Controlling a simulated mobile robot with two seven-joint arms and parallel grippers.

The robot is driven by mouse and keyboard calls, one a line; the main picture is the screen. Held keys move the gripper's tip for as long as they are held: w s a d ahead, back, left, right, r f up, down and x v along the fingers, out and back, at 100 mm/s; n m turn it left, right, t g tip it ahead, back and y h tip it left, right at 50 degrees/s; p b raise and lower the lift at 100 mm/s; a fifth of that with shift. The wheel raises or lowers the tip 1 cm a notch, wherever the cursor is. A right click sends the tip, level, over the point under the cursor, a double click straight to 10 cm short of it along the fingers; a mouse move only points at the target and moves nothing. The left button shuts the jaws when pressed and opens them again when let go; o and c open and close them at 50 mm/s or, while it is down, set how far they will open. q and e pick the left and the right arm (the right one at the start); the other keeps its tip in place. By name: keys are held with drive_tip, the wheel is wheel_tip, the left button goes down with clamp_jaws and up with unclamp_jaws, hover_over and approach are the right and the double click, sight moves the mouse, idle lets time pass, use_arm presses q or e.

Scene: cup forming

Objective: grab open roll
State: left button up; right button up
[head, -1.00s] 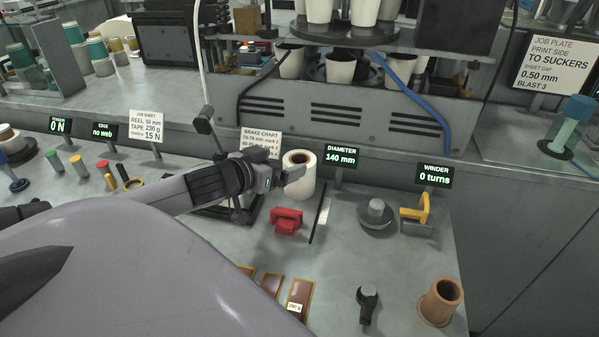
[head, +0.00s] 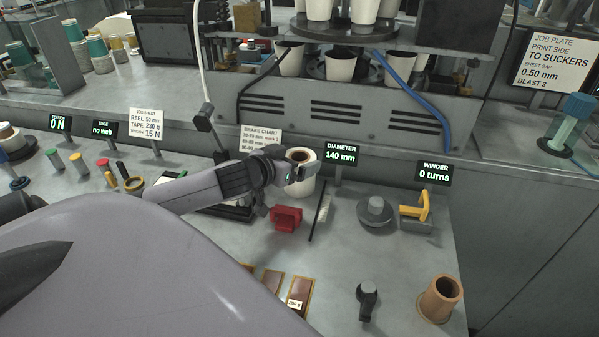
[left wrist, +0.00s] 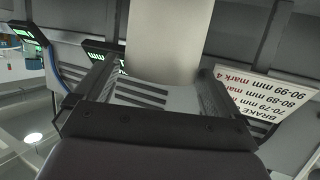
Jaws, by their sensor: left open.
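The white paper roll (head: 302,178) stands upright on the grey bench, with a dark core hole in its top. My left gripper (head: 285,165) is at the roll's left side in the head view and covers part of it. In the left wrist view the pale roll (left wrist: 168,40) lies between the two open fingers of the gripper (left wrist: 155,85). I cannot tell whether either finger touches it. My right gripper is not in view.
A grey spindle disc (head: 376,214) and a brown tube (head: 440,298) are to the right.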

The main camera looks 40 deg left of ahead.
use_arm(q)
drive_tip(key=shift+r, duration=0.1)
drive_tip(key=c, duration=1.4)
